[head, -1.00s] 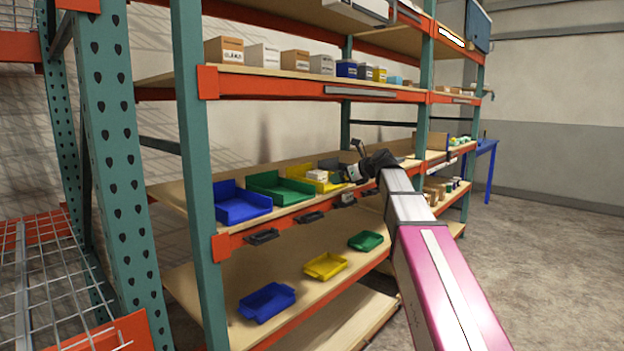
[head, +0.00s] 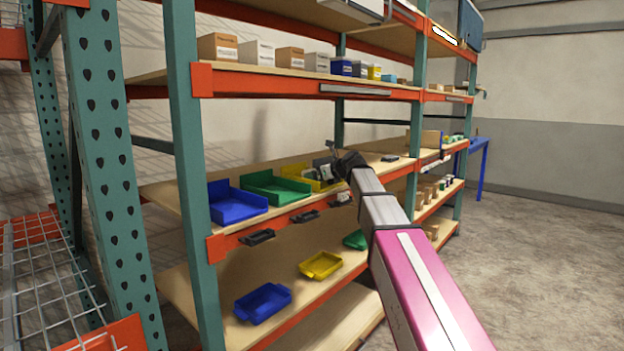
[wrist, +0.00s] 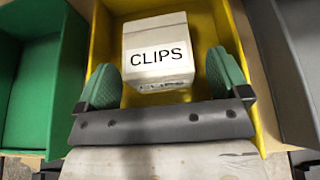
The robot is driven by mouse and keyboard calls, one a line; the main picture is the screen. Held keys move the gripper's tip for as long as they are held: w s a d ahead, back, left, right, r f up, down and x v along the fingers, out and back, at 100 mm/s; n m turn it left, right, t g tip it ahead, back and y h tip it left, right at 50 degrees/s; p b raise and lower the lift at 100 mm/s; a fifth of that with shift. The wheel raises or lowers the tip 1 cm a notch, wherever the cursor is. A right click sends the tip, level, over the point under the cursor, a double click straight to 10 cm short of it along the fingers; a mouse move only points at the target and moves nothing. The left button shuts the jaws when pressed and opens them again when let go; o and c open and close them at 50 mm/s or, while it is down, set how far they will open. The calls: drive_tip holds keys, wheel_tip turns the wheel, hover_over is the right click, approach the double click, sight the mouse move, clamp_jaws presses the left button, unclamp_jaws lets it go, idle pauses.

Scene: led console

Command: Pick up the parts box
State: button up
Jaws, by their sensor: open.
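The parts box (wrist: 155,52) is a small white-grey carton marked "CLIPS". In the wrist view it sits inside the yellow bin (wrist: 103,30). My gripper (wrist: 165,72) is open, with its green fingertips on either side of the box's near part. A small gap shows at the left finger; I cannot tell whether the right finger touches. In the head view my gripper (head: 330,170) is over the yellow bin (head: 299,170) on the middle shelf. The box is mostly hidden there by my gripper.
In the wrist view a green bin (wrist: 36,70) is left of the yellow one and a grey bin (wrist: 290,65) is right. A blue bin (head: 237,207) stands further left in the head view. The upper shelf (head: 285,82) holds several boxes above.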

drive_tip(key=shift+x, duration=1.2)
drive_tip(key=c, duration=1)
drive_tip(key=shift+r, duration=0.1)
drive_tip(key=shift+c, duration=0.2)
